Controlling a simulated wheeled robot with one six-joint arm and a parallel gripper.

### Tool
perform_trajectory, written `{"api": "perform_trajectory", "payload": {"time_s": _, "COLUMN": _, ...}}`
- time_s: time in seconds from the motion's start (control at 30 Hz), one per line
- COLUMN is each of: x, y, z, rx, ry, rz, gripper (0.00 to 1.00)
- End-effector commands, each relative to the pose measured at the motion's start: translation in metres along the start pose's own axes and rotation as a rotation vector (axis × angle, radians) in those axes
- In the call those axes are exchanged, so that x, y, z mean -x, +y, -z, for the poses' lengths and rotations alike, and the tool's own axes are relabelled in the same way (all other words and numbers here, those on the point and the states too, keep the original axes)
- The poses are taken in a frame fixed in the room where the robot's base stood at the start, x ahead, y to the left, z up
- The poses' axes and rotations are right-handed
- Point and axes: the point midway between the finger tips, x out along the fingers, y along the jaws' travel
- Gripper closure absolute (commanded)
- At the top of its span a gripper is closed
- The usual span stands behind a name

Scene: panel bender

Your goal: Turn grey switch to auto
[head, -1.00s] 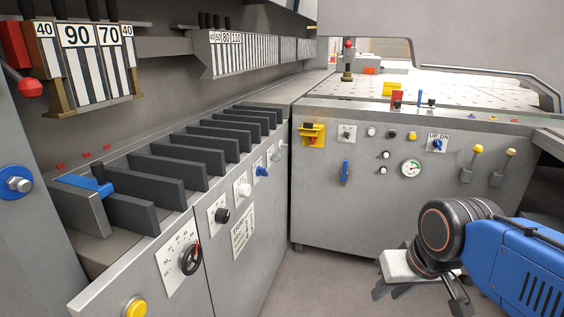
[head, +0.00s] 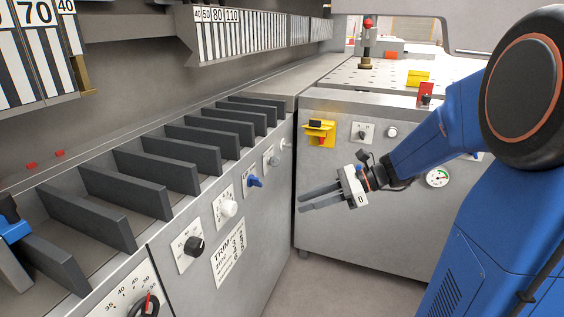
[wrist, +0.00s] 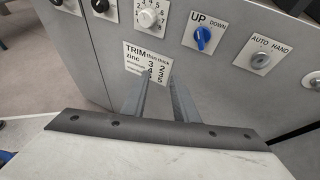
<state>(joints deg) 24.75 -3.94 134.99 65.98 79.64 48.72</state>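The grey switch is a round knob on a white plate marked AUTO and HAND (wrist: 262,59), at the right of the wrist view. In the head view the grey switch (head: 273,159) is small, on the left machine's front, right of the blue switch. Its exact setting is too small to tell. My gripper (head: 300,203) is open and empty, in the air to the right of the panel and apart from it. In the wrist view its two fingers (wrist: 160,80) point at the TRIM label, below and left of the grey switch.
The blue UP/DOWN switch (wrist: 203,38) sits left of the grey one, with a white dial (wrist: 148,17) beyond it. Another grey round part (wrist: 313,80) is at the right. A second cabinet with a yellow switch (head: 320,133) stands behind my gripper.

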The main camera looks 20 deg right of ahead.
Motion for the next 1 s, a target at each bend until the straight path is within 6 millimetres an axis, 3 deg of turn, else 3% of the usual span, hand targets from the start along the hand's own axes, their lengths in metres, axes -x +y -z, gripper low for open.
{"api": "perform_trajectory", "payload": {"time_s": 0.03, "x": 0.006, "y": -0.02, "z": 0.003, "rx": -0.086, "ry": -0.058, "rz": 0.03, "gripper": 0.73}}
{"api": "perform_trajectory", "payload": {"time_s": 0.2, "x": 0.033, "y": -0.083, "z": 0.009, "rx": -0.34, "ry": -0.259, "rz": 0.121, "gripper": 0.73}}
{"api": "perform_trajectory", "payload": {"time_s": 0.4, "x": 0.065, "y": -0.133, "z": 0.022, "rx": -0.528, "ry": -0.436, "rz": 0.191, "gripper": 0.73}}
{"api": "perform_trajectory", "payload": {"time_s": 0.67, "x": 0.076, "y": -0.153, "z": 0.026, "rx": -0.597, "ry": -0.509, "rz": 0.215, "gripper": 0.73}}
{"api": "perform_trajectory", "payload": {"time_s": 1.0, "x": 0.039, "y": -0.167, "z": 0.01, "rx": -0.595, "ry": -0.507, "rz": 0.213, "gripper": 0.73}}
